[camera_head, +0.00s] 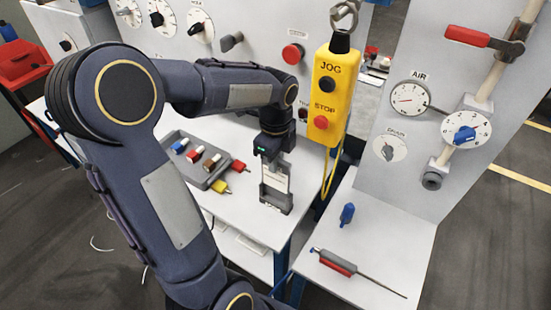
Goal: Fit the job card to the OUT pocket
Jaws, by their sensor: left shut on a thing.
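My left gripper (273,158) points down over the middle shelf and is shut on the white job card (276,180). The card is upright, with its lower part at a dark grey pocket-like holder (277,201) standing near the shelf's front right. The card overlaps the holder in the picture; I cannot tell how deep it sits. Any OUT lettering is too small to read. My right gripper is not in view.
A grey tray (178,148) with several coloured-ended pieces lies left on the shelf (244,222). A yellow JOG/STOP pendant (326,95) hangs close right of my left gripper. A red-handled tool (337,262) and a blue piece (347,214) lie on the right shelf.

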